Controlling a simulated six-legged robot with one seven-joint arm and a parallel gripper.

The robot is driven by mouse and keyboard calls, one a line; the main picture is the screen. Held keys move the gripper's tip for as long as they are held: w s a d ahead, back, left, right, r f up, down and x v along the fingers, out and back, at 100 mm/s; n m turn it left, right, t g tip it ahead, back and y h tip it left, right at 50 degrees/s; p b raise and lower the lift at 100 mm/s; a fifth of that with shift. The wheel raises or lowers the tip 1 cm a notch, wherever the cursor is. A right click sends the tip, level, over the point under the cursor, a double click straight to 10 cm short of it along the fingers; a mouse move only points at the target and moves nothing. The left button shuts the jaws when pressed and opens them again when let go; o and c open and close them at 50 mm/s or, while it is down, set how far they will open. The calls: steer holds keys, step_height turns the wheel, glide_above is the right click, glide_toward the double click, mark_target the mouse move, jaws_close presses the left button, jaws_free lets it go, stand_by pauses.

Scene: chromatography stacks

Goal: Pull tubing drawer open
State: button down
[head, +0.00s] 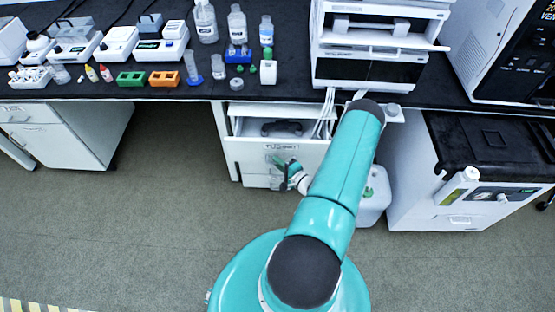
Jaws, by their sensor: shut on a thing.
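The white tubing drawer (250,152), with a "TUBING" label on its front, is in the cabinet under the black bench. It appears to stand partly out, with a dark curved item (281,128) showing behind the top of its front. My gripper (279,165) is at the drawer front, just below the label, and is shut. The handle is hidden by the gripper at this size, but the grip is where a handle would sit. My teal arm reaches in from the lower right and covers the right part of the drawer front.
The black bench top (215,92) overhangs the drawer. White tubes (327,112) hang from the instrument (368,72) beside the drawer's right side. A whitish jug (374,197) stands on the floor right of my arm. The floor (170,190) to the left is clear.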

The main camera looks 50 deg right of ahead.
steer(key=s+a, duration=1.2)
steer(key=a, duration=0.3)
steer(key=c, duration=1.5)
jaws_free()
steer(key=shift+s, duration=0.1)
